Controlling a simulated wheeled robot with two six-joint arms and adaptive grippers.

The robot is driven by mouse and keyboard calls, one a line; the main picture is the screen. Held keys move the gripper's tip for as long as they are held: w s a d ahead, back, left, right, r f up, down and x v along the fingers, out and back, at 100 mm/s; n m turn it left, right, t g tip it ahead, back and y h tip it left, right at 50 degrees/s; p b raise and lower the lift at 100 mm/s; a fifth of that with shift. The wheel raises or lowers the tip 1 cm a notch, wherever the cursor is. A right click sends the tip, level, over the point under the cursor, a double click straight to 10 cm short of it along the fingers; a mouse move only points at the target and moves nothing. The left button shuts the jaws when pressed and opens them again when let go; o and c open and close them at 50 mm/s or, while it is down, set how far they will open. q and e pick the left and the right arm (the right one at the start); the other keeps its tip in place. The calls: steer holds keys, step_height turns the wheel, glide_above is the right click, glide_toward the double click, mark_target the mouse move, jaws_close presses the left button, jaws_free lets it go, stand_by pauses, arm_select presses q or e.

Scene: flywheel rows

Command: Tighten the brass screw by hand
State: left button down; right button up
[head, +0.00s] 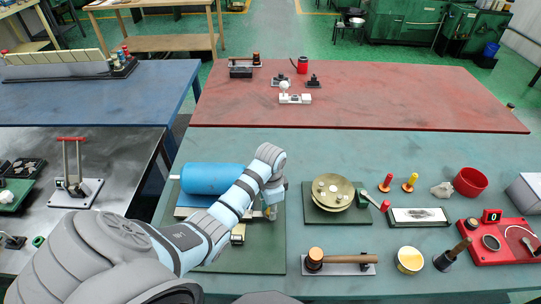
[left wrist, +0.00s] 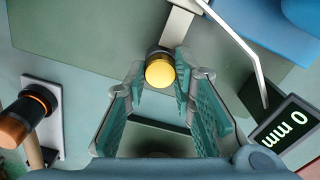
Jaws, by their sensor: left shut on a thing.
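The brass screw (left wrist: 160,72) shows in the left wrist view as a round golden head with a dark collar, at the end of a pale metal bar (left wrist: 178,30). My left gripper (head: 270,207) is over the right part of a dark green mat (head: 262,258) in the head view. Its two teal-padded fingers are closed on the screw head from both sides. In the head view the gripper and arm mostly hide the screw. A blue cylinder (head: 212,178) lies beside it, partly behind my arm. My right gripper is not in view.
A small display (left wrist: 285,130) reading 0 mm stands close to the gripper. A mallet (head: 315,259) lies on a white plate to the right. A brass disc (head: 333,190) stands on another mat. A yellow-topped tub (head: 410,260) and red device (head: 500,240) are farther right.

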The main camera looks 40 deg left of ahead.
arm_select(q)
steer(key=m, duration=0.5)
steer(key=shift+m, duration=1.1)
steer(key=m, duration=0.7)
steer(key=shift+m, duration=0.4)
steer(key=c, duration=1.7)
jaws_free()
